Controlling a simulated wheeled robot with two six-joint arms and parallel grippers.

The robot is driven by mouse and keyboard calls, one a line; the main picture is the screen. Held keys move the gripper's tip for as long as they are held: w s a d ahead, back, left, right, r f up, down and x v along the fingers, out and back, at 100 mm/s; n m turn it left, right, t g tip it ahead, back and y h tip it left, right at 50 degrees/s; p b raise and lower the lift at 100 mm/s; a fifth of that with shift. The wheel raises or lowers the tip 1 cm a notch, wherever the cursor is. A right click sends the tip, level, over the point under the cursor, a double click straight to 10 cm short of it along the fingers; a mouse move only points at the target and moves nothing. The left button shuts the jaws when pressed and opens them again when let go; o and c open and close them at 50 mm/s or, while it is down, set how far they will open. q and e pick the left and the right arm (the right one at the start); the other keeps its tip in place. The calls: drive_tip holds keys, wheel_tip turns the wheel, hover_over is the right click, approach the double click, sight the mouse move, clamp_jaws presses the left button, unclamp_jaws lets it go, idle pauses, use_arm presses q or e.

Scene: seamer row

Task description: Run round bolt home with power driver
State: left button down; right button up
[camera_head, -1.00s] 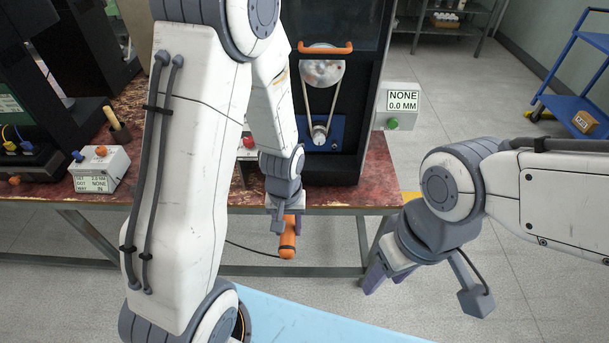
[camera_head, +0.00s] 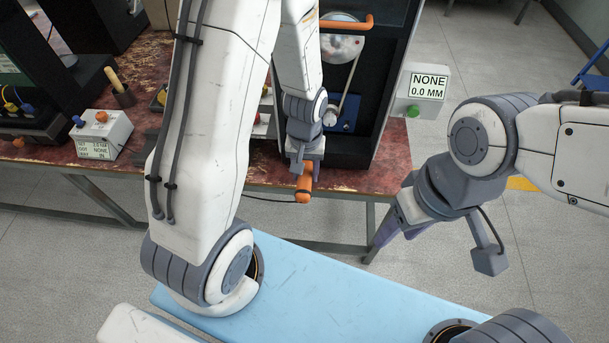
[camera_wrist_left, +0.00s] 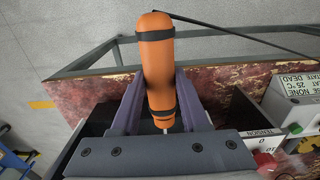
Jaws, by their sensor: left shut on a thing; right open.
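The power driver, orange with black bands, is held in my left gripper (camera_head: 304,172). The left wrist view shows the driver (camera_wrist_left: 157,60) lengthwise between the two purple fingers, which are shut on it. In the head view the orange driver (camera_head: 304,190) hangs at the front edge of the bench, in front of the dark machine. My right gripper (camera_head: 388,232) is open and empty, to the right of the driver and in front of the bench. I cannot make out the round bolt in either view.
The dark machine has an orange handle (camera_head: 347,22), a belt and a pulley on a blue plate (camera_head: 343,118). A display box (camera_head: 425,92) reads NONE 0.0 MM. The red-brown bench (camera_head: 348,180) carries a white control box (camera_head: 102,133) at left.

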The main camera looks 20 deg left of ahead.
use_arm(q)
drive_tip(key=shift+w+a, duration=0.2)
drive_tip(key=shift+w, duration=0.45)
drive_tip(key=shift+w+a, duration=0.25)
drive_tip(key=shift+w, duration=0.45)
drive_tip(key=shift+w+a, duration=0.2)
drive_tip(key=shift+w, duration=0.45)
drive_tip(key=shift+w+a+r+p, duration=0.1)
drive_tip(key=shift+w+r+p, duration=0.05)
drive_tip(key=shift+w+p, duration=0.45)
idle(1.9)
drive_tip(key=shift+s, duration=0.1)
idle(0.3)
